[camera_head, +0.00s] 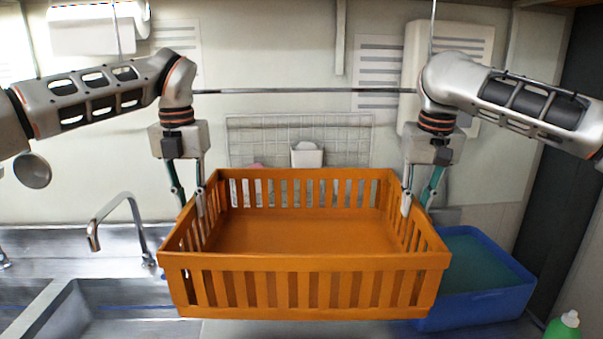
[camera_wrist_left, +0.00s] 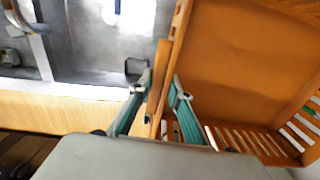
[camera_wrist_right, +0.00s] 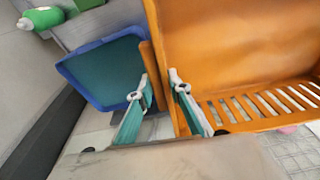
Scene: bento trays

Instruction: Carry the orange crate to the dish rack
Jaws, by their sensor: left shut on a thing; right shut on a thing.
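The orange crate (camera_head: 305,262) is empty, with slatted sides, and is held level above the steel counter in the head view. My left gripper (camera_head: 190,200) is shut on the crate's left wall. The left wrist view shows its fingers (camera_wrist_left: 155,95) on either side of the orange wall (camera_wrist_left: 162,75). My right gripper (camera_head: 415,202) is shut on the crate's right wall. The right wrist view shows its fingers (camera_wrist_right: 158,92) astride that wall (camera_wrist_right: 154,70). I cannot make out a dish rack for certain; a wire grid (camera_head: 300,125) shows behind the crate.
A blue tub (camera_head: 485,300) stands at the right, partly behind the crate. A steel sink (camera_head: 110,300) and faucet (camera_head: 125,205) are at the left, close to the crate. A green bottle (camera_head: 564,326) is at the bottom right. A white container (camera_head: 307,155) is near the grid.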

